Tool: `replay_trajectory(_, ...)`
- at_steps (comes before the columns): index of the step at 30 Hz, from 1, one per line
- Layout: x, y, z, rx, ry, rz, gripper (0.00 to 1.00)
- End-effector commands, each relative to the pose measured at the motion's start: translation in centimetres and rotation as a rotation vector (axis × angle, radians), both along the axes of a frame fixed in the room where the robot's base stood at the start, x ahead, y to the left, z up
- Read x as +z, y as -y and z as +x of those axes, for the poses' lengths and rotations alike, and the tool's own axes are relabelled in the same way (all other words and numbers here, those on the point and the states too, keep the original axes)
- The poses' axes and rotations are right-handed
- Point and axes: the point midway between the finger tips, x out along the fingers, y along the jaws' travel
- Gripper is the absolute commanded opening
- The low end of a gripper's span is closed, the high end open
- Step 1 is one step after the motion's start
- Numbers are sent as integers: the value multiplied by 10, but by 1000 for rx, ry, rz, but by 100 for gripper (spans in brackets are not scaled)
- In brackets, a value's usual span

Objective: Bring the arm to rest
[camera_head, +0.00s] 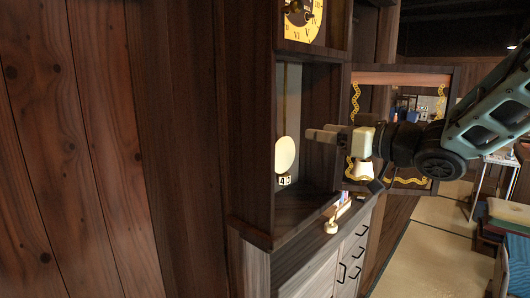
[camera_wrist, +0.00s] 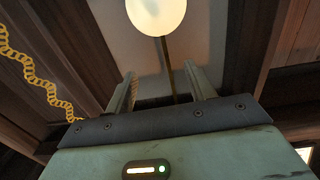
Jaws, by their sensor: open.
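My gripper (camera_head: 315,134) reaches in from the right in the head view, at the open front of the tall clock case. In the wrist view its two fingers (camera_wrist: 158,88) stand apart with nothing held between them. A pale round pendulum disc (camera_head: 286,154) hangs inside the case, to the left of the fingertips. In the wrist view the disc (camera_wrist: 157,14) lies beyond the fingers, with its thin rod running down between them. I cannot tell how far the fingertips are from the disc.
The clock's yellow dial (camera_head: 303,22) is above. A glass-paned door (camera_head: 449,95) with gold trim stands open behind my arm. A drawer cabinet (camera_head: 330,275) with small items on top lies below. Wooden wall fills the left.

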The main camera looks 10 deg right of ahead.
Motion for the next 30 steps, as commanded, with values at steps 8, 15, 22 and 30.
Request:
replay_trajectory(8,-93,57,4,-359,-336,-164,55)
replay_trajectory(15,-190,90,-62,-535,-813,-318,55)
replay_trajectory(22,-237,84,-136,-523,-1181,-383,55)
replay_trajectory(30,-287,6,-183,-301,-1280,-532,55)
